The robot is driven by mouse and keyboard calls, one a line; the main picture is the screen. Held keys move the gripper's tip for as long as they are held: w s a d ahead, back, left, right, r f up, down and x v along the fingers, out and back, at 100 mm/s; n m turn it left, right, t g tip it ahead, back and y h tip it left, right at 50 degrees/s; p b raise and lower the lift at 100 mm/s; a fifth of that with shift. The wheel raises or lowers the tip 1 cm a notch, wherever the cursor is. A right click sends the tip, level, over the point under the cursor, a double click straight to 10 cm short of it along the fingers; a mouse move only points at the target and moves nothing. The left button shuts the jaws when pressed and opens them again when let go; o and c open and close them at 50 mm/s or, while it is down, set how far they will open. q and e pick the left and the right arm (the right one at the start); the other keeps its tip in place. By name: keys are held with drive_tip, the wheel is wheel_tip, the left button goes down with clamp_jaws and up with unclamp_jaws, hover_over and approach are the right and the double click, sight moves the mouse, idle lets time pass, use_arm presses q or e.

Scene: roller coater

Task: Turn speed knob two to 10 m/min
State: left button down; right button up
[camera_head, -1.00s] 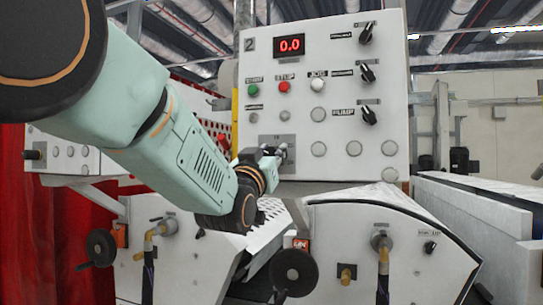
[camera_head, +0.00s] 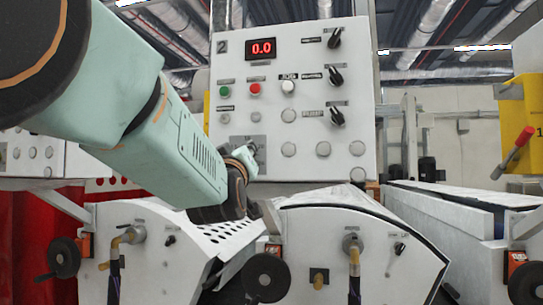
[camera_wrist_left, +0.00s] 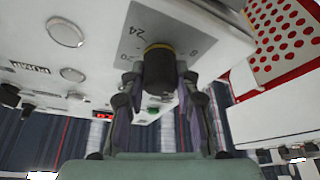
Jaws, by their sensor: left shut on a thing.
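My left gripper (camera_wrist_left: 158,88) is shut on the knob, one finger on each side. In the head view my left gripper (camera_head: 250,154) is small and hides the knob. The knob's pointer is not visible. My right gripper is not in view.
Several black switches, such as the top one (camera_head: 335,37), a green button (camera_head: 224,91) and a red button (camera_head: 255,89) are on the panel. Below are machine housings with black handwheels (camera_head: 267,277). A yellow post with a red-handled lever (camera_head: 513,153) stands at right.

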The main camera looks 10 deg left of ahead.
sight(245, 105)
use_arm(q)
drive_tip(key=c, duration=1)
unclamp_jaws()
drive_tip(key=shift+s, duration=0.15)
drive_tip(key=shift+r, duration=0.25)
wheel_tip(245, 105, up, 8)
drive_tip(key=shift+r, duration=0.8)
drive_tip(key=shift+f, duration=0.1)
